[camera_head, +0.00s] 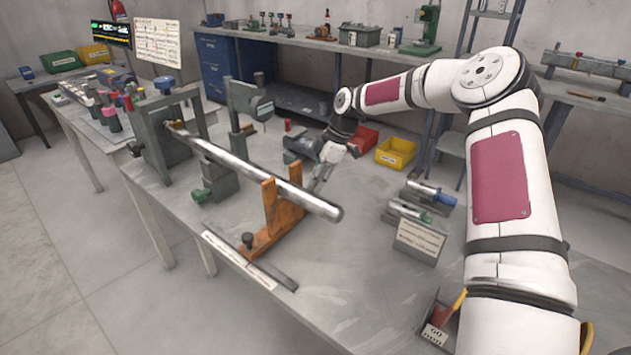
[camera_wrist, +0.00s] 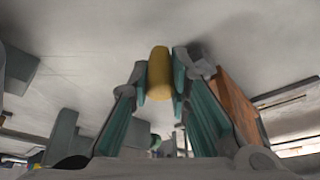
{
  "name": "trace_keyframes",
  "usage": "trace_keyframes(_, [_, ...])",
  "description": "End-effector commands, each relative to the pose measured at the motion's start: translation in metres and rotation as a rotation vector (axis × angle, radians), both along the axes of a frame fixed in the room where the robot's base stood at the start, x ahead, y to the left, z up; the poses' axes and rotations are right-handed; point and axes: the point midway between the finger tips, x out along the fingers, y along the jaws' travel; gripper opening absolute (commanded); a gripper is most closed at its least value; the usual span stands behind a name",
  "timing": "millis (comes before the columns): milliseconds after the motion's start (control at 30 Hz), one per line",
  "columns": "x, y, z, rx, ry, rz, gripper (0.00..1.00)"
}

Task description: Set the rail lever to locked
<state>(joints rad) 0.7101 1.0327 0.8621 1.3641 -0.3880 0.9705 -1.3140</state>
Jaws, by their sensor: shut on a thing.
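My gripper (camera_head: 317,184) reaches down behind the far side of the long steel bar, just right of the orange bar support (camera_head: 283,210). In the wrist view my gripper (camera_wrist: 161,90) has its teal-padded fingers closed on a yellow-brown cylinder (camera_wrist: 159,66), one finger on each side. The orange support (camera_wrist: 238,102) stands close on the right there. I cannot tell for sure whether this cylinder is the grip of the rail lever; the head view does not show it. A flat rail (camera_head: 250,262) with labels lies along the table's front edge, by the support's foot.
The steel bar (camera_head: 255,178) runs from the grey headstock (camera_head: 165,135) through the orange support. A yellow bin (camera_head: 396,153) and a red bin (camera_head: 363,139) stand behind my gripper. A sign (camera_head: 419,241) and small fixtures stand to the right. The front right table top is mostly clear.

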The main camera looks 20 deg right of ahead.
Motion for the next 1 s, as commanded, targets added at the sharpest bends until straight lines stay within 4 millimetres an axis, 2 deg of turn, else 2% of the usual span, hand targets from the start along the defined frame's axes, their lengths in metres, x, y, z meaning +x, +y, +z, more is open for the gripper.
trace_keyframes(67, [0.001,-0.001,0.0,-0.002,-0.003,-0.001,0.0])
trace_keyframes(100, [0.001,-0.001,0.0,-0.002,-0.003,-0.001,0.2])
trace_keyframes(200, [0.001,0.0,0.0,-0.001,-0.003,-0.001,0.39])
trace_keyframes(500, [0.0,0.0,0.001,0.0,-0.002,-0.001,0.39])
trace_keyframes(633, [0.0,-0.004,0.009,-0.003,-0.002,-0.001,0.39])
trace_keyframes(767, [-0.002,-0.012,0.028,-0.002,-0.004,-0.003,0.39])
trace_keyframes(1000, [-0.005,-0.031,0.073,-0.003,-0.004,-0.003,0.39])
